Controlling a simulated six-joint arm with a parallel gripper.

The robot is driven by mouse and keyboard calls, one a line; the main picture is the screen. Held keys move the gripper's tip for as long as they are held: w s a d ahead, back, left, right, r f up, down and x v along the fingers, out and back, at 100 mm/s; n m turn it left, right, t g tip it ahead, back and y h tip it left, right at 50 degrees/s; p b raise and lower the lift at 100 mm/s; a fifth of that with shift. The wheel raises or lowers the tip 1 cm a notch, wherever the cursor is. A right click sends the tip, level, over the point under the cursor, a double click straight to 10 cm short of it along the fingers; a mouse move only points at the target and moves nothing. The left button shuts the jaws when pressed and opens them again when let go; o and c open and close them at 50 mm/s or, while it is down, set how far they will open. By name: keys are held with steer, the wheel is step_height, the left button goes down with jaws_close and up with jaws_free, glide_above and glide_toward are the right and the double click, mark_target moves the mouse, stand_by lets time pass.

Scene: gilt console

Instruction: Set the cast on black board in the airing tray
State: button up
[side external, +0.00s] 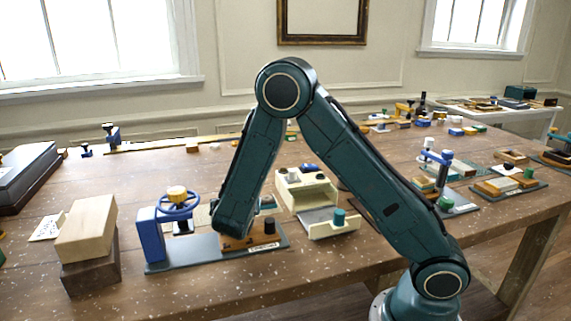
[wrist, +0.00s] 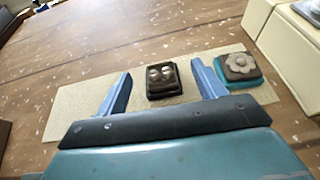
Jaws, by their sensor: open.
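A small cast with two pale round bumps sits on a black board (wrist: 161,84), on a cream mat (wrist: 75,112) in the wrist view. My gripper (wrist: 160,69) is open, with one blue finger on either side of the black board and visible gaps to it. I cannot tell the fingers' height above the mat. In the side view my arm hides the gripper and this cast. A cream cabinet (side external: 305,189) with a pulled-out drawer (side external: 333,229) stands right of my forearm; I cannot tell whether this drawer is the airing tray.
A flower-shaped cast (wrist: 238,65) on a teal board lies just right of my right finger. A press with a blue wheel (side external: 177,205) stands in front of the work area. Wooden blocks (side external: 86,230) are stacked at the left. The wood left of the mat is mostly clear.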

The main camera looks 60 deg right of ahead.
steer(key=shift+x, duration=1.55)
steer(key=shift+c, duration=0.2)
steer(key=c, duration=1.1)
steer(key=shift+r, duration=0.25)
step_height(320, 180, up, 20)
steer(key=shift+f, duration=0.3)
